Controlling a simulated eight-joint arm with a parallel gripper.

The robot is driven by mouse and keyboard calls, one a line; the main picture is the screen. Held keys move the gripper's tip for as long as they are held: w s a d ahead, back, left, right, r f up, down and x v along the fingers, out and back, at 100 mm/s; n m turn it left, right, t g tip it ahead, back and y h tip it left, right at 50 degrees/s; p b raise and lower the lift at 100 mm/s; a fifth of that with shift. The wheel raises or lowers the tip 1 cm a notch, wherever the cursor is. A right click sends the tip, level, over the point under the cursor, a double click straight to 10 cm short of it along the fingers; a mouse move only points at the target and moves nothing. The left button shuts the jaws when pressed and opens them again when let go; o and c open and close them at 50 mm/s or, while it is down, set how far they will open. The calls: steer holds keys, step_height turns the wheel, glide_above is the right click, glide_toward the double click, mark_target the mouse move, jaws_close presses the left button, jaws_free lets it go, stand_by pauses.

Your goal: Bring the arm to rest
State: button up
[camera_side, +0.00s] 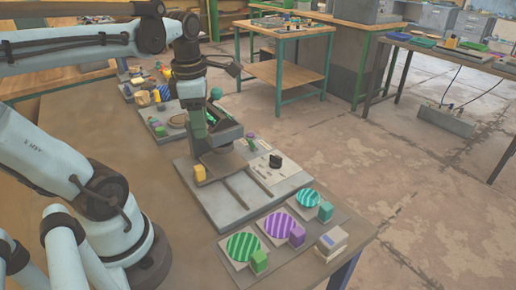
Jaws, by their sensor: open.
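My gripper (197,122) hangs down at the end of my arm, in front of the plate press (218,143). It overlaps the press in this view, so I cannot tell whether they touch. The jaws are open, and I see nothing held in them. The dark press stands on a grey base board (222,208). A teal ball knob (215,93) shows just above it. A yellow block (200,173) sits at the front left of the press. My gripper hides part of the press.
At the near end of the bench (187,262) lie green (244,246), purple (278,223) and teal (308,198) striped discs, each beside a coloured block. A small box (332,240) stands near the corner. More trays with parts line the far side. Open floor lies to the right.

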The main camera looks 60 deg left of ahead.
steer(key=w+d+f+m+t, duration=0.1)
steer(key=w+d+m+t, duration=0.2)
steer(key=m, duration=1.2)
steer(key=w+d+f+m+t, duration=0.2)
steer(key=d+m, duration=0.6)
steer(key=m, duration=0.7)
steer(key=shift+w+d+f+m+t, duration=0.2)
steer(key=shift+w+m+t, duration=0.1)
steer(key=shift+w+t, duration=0.4)
steer(key=shift+s, duration=0.2)
